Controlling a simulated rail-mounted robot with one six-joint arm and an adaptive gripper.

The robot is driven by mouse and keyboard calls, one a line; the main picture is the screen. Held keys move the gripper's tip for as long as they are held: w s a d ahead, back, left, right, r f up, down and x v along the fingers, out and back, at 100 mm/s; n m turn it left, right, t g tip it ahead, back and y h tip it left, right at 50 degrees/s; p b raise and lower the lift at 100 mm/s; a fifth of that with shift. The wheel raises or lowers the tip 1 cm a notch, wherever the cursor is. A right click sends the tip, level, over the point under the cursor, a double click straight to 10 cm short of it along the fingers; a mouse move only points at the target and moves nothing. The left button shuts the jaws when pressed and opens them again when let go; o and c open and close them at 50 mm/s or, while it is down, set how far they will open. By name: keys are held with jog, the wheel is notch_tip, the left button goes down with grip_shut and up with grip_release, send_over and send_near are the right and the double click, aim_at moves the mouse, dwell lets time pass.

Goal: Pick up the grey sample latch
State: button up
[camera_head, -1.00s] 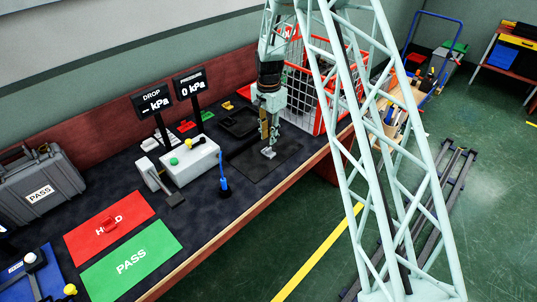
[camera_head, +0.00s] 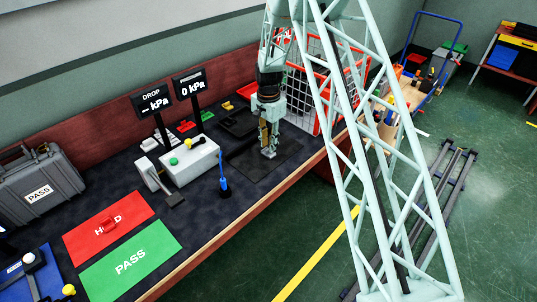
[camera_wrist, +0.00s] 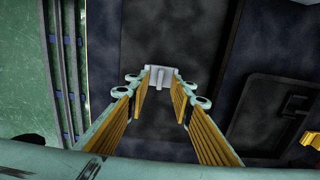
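The grey sample latch (camera_wrist: 160,72) is a small pale grey piece with a narrow stem. It lies on a dark mat (camera_head: 247,163), at the upper middle of the wrist view. My gripper (camera_wrist: 163,95) is open, with its yellow ridged pads apart on either side of the latch's line. The latch shows between and just beyond the fingertips, and I see no pad pressed on it. In the head view my gripper (camera_head: 268,148) points down over the mat, and its fingers largely hide the latch there.
A dark recessed tray (camera_wrist: 240,127) is to the right in the wrist view. A white box with buttons (camera_head: 190,162) and a blue upright tool (camera_head: 224,184) are to the left. The bench's front edge is close.

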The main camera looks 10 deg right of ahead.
jog(key=shift+f, duration=1.1)
grip_shut()
